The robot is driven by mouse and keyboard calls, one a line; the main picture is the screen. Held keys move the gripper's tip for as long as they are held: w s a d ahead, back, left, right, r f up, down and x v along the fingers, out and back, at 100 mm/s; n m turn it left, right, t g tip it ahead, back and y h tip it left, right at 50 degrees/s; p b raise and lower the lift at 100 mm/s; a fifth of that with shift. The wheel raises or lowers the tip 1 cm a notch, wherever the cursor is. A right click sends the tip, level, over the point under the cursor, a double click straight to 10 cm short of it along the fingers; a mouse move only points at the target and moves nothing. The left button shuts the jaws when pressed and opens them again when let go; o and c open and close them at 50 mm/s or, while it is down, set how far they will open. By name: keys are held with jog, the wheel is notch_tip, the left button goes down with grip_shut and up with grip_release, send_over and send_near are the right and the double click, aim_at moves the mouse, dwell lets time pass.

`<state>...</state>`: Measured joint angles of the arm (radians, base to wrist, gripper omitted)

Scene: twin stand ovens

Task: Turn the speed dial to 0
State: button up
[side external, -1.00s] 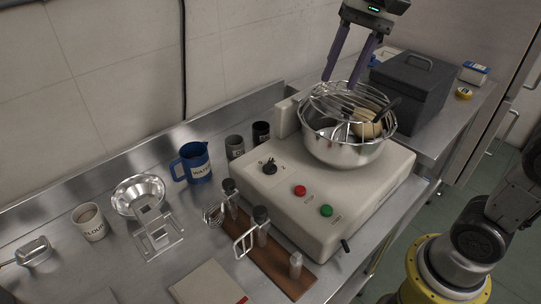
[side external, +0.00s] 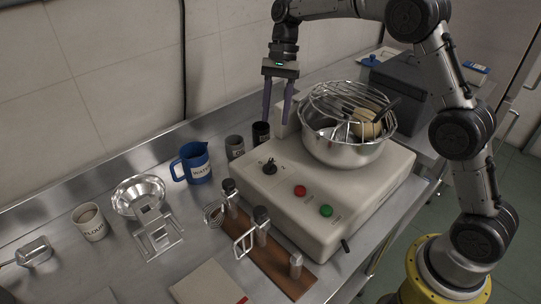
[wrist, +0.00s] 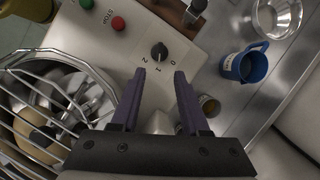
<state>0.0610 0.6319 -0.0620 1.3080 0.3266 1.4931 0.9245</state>
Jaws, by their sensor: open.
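The speed dial (side external: 269,167) is a small black knob on the top left of the cream mixer base (side external: 330,215). In the wrist view the dial (wrist: 159,52) lies beyond my fingertips, roughly centred between them, with the marks 0, 1 and 2 along its near side. Its pointer direction is too small to tell surely. My gripper (side external: 276,120) has two purple fingers pointing down, open and empty, above the rear left of the mixer base. It also shows in the wrist view (wrist: 160,72), apart from the dial.
A steel bowl (side external: 345,150) with a wire guard stands on the mixer, right of my gripper. Red (side external: 300,190) and green (side external: 326,210) buttons sit right of the dial. A blue jug (side external: 196,163) and dark cups (side external: 235,147) stand to the left.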

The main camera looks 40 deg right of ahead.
aim_at(270, 162)
jog(key=x, duration=1.1)
jog(key=shift+f, duration=0.2)
grip_shut()
